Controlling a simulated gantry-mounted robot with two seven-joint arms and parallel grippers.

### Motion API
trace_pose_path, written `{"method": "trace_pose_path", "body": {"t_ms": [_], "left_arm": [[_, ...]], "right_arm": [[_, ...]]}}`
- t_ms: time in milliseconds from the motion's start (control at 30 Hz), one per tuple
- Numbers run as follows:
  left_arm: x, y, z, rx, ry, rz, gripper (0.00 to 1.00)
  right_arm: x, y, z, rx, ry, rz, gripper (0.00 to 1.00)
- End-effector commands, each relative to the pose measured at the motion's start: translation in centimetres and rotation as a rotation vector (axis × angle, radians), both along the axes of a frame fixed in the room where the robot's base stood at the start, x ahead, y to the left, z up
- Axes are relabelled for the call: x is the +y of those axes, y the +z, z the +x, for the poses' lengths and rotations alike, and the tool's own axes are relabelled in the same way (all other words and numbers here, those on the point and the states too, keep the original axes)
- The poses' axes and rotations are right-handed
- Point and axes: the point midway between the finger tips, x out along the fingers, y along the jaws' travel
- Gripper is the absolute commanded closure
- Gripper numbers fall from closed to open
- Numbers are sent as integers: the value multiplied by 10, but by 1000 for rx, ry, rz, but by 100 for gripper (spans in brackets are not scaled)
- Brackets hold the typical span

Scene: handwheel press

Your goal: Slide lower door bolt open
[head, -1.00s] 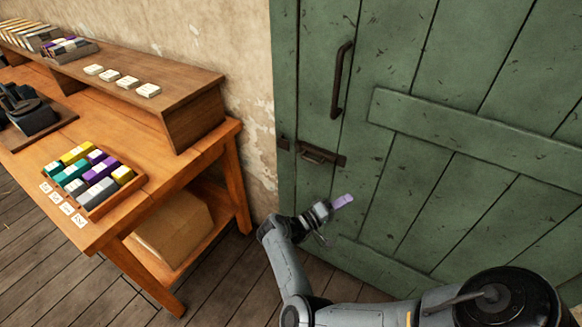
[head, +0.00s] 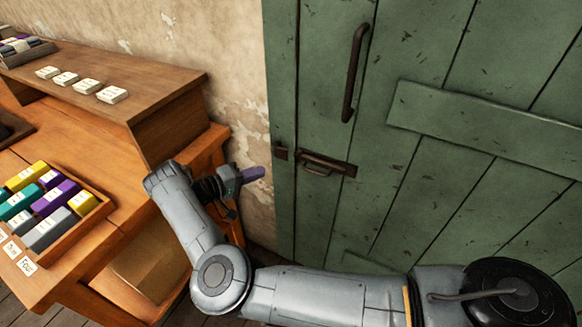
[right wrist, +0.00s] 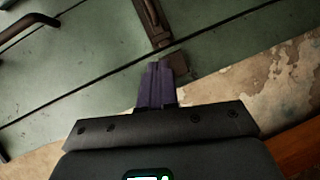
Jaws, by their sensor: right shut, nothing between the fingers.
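The lower door bolt (head: 326,165) is a dark, rusty metal slide with a handle, mounted flat on the green door (head: 390,190). Its small catch plate (head: 280,153) sits to its left on the frame. My right gripper (head: 254,174), with purple fingers, is shut and empty, left of the catch plate and apart from the bolt in the head view. In the right wrist view, the shut fingers (right wrist: 157,84) point toward the catch plate (right wrist: 177,64), with the bolt (right wrist: 154,22) beyond. I cannot tell whether the fingers touch anything. My left gripper is not in view.
A dark vertical pull handle (head: 354,72) stands out above the bolt. A wooden workbench (head: 125,205) is close to my right arm on the left, with a tray (head: 88,228) of coloured blocks and a raised shelf (head: 150,85). A cardboard box (head: 150,262) sits beneath.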

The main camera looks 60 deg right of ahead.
Motion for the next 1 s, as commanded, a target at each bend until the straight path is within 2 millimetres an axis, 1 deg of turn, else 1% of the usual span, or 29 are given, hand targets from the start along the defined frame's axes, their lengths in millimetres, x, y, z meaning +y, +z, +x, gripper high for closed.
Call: {"method": "trace_pose_path", "body": {"t_ms": [100,233,367,467,600,733,1000], "left_arm": [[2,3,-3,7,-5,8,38],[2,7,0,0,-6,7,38],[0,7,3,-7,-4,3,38],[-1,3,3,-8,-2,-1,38],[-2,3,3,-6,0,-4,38],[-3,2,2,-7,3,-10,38],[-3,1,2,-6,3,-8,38]], "right_arm": [[-15,-2,-7,1,-3,-6,100],[-34,-5,-14,1,-2,-7,100],[-58,-12,-24,1,-2,-7,100],[-77,-16,-32,0,-2,-7,100],[-82,-20,-46,-2,-1,-4,100],[-85,-24,-55,-2,0,-2,100],[-89,-26,-65,-1,2,-1,100]]}}
